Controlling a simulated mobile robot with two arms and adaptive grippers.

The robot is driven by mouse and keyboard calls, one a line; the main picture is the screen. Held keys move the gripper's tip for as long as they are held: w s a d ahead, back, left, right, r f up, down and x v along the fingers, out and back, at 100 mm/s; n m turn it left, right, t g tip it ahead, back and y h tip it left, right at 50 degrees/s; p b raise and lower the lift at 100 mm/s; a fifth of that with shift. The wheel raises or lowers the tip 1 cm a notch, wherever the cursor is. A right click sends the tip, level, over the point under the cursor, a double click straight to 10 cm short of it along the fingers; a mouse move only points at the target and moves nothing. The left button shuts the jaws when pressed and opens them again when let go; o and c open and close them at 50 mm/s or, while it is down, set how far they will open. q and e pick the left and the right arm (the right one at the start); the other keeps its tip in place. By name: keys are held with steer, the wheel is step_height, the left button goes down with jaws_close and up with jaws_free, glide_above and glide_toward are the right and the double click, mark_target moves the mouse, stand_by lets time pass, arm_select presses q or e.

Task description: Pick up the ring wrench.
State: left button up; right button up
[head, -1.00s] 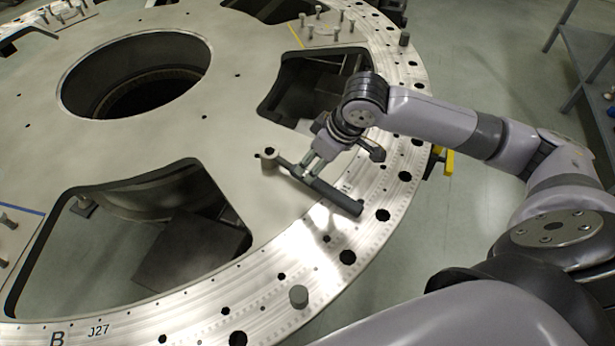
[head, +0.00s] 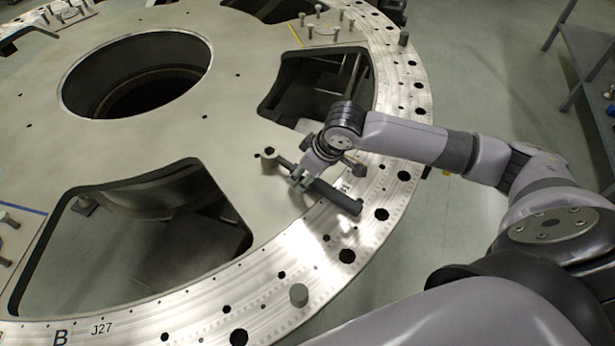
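The ring wrench lies on the metal turret plate (head: 222,138), near its outer rim. Its dark handle (head: 338,196) points to the lower right, and its small ring end (head: 269,154) is at the upper left. My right gripper (head: 299,179) is down at the wrench's shaft, between the ring end and the handle. Its fingertips are at or around the shaft. Whether they are closed on it is too small to tell, and the gripper body hides part of the shaft. My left gripper is not in view.
The plate has a round central hole (head: 135,80) and large cut-outs, one (head: 315,85) behind my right gripper and one (head: 140,235) at lower left. A short grey peg (head: 298,295) stands on the front rim. Several bolts stand at the back. A shelf (head: 585,65) is at far right.

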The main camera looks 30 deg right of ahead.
jaws_close()
steer(key=shift+w+r, duration=0.1)
steer(key=shift+r, duration=0.1)
stand_by(0.6)
